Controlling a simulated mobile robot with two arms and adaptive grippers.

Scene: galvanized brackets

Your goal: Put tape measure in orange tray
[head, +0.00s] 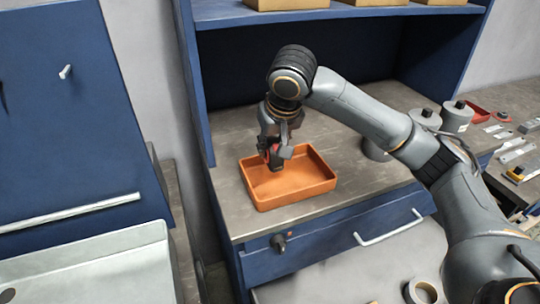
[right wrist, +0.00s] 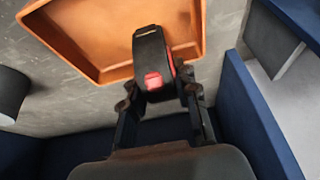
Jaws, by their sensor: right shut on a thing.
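The orange tray (head: 296,193) sits on the grey worktop of the blue bench in the head view. My right gripper (head: 276,158) is above the tray's back left part, pointing down. It is shut on the tape measure, a dark thing with red parts, mostly hidden by the fingers in the head view. In the right wrist view, the black and red tape measure (right wrist: 152,65) is between the fingers of the right gripper (right wrist: 160,95), overlapping the orange tray (right wrist: 100,40). I cannot tell whether it touches the tray floor. My left gripper is not in view.
Grey cylinders (head: 457,116) stand on the right of the worktop, near my right arm. A shelf with boxes (head: 287,4) is above. The worktop in front of the tray is clear.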

